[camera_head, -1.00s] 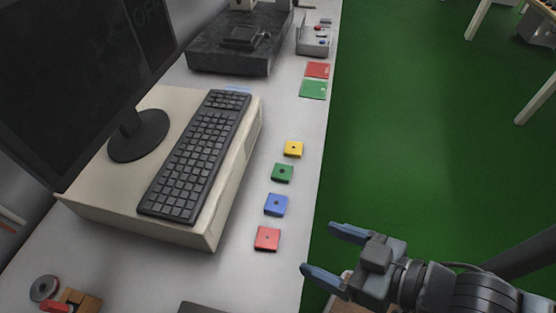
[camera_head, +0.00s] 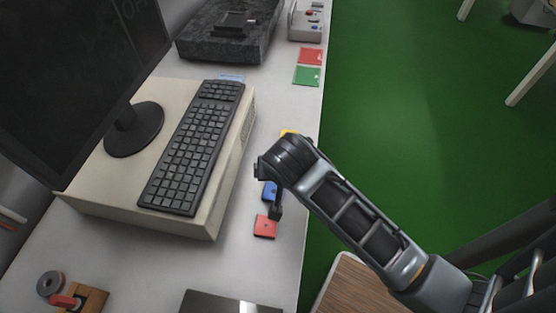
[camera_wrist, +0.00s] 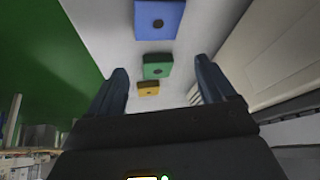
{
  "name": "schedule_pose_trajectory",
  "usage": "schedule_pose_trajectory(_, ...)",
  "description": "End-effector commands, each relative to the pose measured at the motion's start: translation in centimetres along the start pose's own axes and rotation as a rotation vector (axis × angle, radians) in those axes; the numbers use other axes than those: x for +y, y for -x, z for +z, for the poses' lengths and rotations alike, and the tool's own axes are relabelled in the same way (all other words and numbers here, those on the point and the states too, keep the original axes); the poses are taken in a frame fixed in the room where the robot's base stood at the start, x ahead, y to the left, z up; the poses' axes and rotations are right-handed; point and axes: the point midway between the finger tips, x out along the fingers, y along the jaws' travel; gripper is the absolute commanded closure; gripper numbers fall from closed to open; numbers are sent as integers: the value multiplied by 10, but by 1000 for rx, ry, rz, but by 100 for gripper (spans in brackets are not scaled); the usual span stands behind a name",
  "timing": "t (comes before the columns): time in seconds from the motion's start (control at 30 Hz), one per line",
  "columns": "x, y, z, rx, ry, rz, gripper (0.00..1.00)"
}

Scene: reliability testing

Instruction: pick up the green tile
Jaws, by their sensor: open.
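The green tile (camera_wrist: 157,66) shows in the wrist view as a small square with a dark hole, on the white table. It appears between the two fingers of my gripper (camera_wrist: 160,68), which are open and empty. In the head view my arm hides the green tile and most of the gripper; one finger (camera_head: 275,211) shows beside the red tile. I cannot tell how high the fingers are above the table.
The blue tile (camera_wrist: 159,18) and yellow tile (camera_wrist: 148,89) lie either side of the green one. A red tile (camera_head: 265,227) lies nearer. The computer case with a keyboard (camera_head: 192,150) is left of the row. Flat red (camera_head: 311,56) and green (camera_head: 307,75) squares lie farther back.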

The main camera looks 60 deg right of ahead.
Motion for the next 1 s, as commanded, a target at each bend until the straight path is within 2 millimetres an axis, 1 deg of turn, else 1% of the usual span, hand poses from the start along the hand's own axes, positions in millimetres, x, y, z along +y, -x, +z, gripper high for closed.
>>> schedule_pose_trajectory(0.03,-5,0,-15,-13,-51,35,17)
schedule_pose_trajectory(0.1,-6,1,-27,-37,-114,89,17)
schedule_pose_trajectory(0.2,-8,3,-39,-63,-182,146,17)
schedule_pose_trajectory(0.3,-8,5,-44,-78,-220,178,17)
schedule_pose_trajectory(0.43,-6,-1,-45,-85,-233,194,17)
schedule_pose_trajectory(0.67,-2,-23,-42,-85,-231,192,17)
schedule_pose_trajectory(0.77,1,-34,-42,-86,-230,193,17)
schedule_pose_trajectory(0.9,5,-55,-40,-85,-230,193,17)
schedule_pose_trajectory(1.0,6,-65,-39,-85,-230,191,17)
